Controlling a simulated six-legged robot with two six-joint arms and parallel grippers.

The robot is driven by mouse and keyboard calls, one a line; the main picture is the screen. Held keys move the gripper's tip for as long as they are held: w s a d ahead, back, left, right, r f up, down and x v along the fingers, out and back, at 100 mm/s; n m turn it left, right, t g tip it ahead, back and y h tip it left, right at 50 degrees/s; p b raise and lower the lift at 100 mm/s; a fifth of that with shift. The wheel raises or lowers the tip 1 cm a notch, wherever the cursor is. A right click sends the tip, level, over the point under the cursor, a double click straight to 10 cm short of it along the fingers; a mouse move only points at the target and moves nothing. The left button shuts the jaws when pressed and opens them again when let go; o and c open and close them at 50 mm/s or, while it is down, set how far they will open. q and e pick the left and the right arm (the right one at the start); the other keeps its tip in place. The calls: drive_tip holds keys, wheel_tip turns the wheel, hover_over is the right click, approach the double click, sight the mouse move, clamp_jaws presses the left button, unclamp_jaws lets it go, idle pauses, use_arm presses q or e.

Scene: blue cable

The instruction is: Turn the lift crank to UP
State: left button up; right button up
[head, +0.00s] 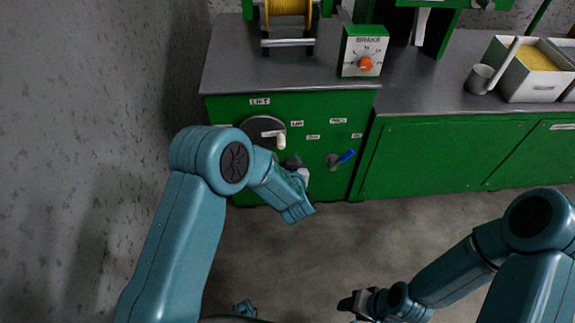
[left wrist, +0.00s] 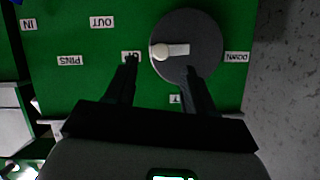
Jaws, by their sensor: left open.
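The lift crank is a grey disc (head: 252,126) with a white handle (head: 281,140) on the green cabinet front, below the LIFT label (head: 260,101). In the head view its handle points right, toward the UP label (head: 297,124). In the left wrist view, which is turned over, the white handle (left wrist: 172,50) points left toward the UP label (left wrist: 131,57), away from the DOWN label (left wrist: 236,57). My left gripper (left wrist: 160,68) is open and empty, its fingers apart in front of the panel. My right gripper (head: 350,303) is low over the floor; its jaw state is unclear.
A blue-handled valve (head: 346,156) sits right of the crank. A brake box with an orange knob (head: 365,64), a yellow spool (head: 287,8), a mug (head: 480,79) and bins (head: 528,86) stand on the worktop. The floor in front is clear.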

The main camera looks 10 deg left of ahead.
use_arm(q)
drive_tip(key=v, duration=0.5)
drive_tip(key=shift+s, duration=0.1)
idle(0.3)
drive_tip(key=s+a+f+n+g, duration=0.1)
drive_tip(key=s+a+f+g, duration=0.3)
drive_tip(key=a, duration=0.6)
drive_tip(key=s+f+h, duration=0.2)
drive_tip(key=s+f, duration=0.2)
drive_tip(key=f, duration=0.2)
drive_tip(key=s+d+f+m+g+h, duration=0.1)
drive_tip(key=s+d+f+g+h, duration=0.25)
drive_tip(key=s, duration=0.65)
drive_tip(key=s+d+f+m+g+h, duration=0.1)
drive_tip(key=s+d+g+h, duration=0.25)
drive_tip(key=s+d, duration=0.4)
wheel_tip(320, 180, up, 18)
drive_tip(key=s+a+n+g+p, duration=0.1)
drive_tip(key=s+p, duration=0.1)
drive_tip(key=p, duration=1.6)
drive_tip(key=shift+s+f, duration=0.15)
drive_tip(key=shift+s, duration=0.1)
